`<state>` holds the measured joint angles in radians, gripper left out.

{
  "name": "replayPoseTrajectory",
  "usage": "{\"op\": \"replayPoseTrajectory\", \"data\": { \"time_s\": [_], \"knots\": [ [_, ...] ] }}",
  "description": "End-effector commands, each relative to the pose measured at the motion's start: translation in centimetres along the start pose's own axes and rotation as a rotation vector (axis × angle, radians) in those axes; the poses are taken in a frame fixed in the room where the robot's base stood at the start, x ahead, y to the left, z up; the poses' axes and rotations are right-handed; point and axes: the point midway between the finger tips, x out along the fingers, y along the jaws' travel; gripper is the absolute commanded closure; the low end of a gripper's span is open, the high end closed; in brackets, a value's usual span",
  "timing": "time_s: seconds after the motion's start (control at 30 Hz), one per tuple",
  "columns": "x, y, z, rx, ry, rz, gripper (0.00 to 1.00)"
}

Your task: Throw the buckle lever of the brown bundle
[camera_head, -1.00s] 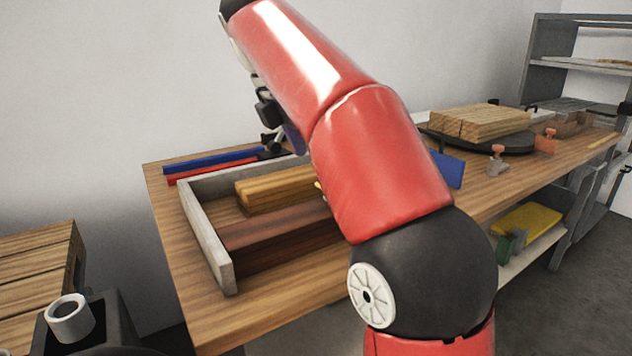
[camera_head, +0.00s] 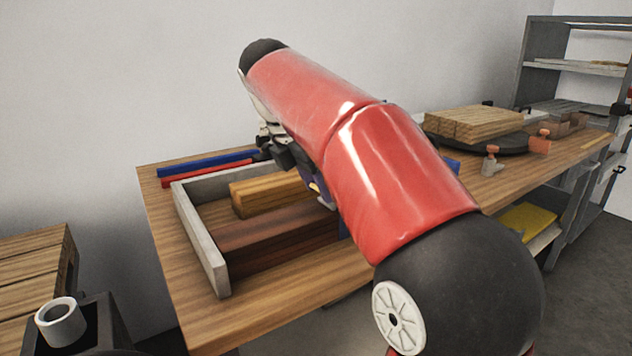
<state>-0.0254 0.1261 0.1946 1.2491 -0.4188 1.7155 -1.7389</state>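The brown bundle (camera_head: 265,243), a long stack of dark wood, lies along the front of an open grey-walled tray (camera_head: 213,250) on the workbench. Its right end is hidden behind my red arm, and I cannot make out its buckle lever. A lighter yellow-brown bundle (camera_head: 265,193) lies behind it in the tray. My gripper (camera_head: 322,192) is mostly hidden behind my arm; only a dark purple part shows, low over the right side of the tray. Its fingers are not visible, so I cannot tell whether they are open or touch anything.
Blue (camera_head: 207,163) and red (camera_head: 207,173) bars lie behind the tray. To the right, light boards (camera_head: 475,122) rest on a dark round plate (camera_head: 500,146), with small orange-topped clamps beside it. Bare bench lies in front of the tray.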

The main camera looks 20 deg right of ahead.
Motion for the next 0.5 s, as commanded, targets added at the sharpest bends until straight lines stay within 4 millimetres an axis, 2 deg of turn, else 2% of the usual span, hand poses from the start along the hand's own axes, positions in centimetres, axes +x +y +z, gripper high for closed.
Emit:
{"op": "replayPoseTrajectory", "data": {
  "time_s": [0.03, 0.23, 0.37, 0.5],
  "knots": [
    [-0.01, 0.00, 0.00, 0.000, 0.000, 0.000, 0.69],
    [-0.02, 0.00, -0.01, 0.000, 0.000, 0.000, 0.94],
    [0.04, -0.02, -0.24, -0.002, -0.029, -0.002, 0.94],
    [0.42, -0.04, -0.92, -0.006, -0.141, -0.003, 0.94]
  ]
}}
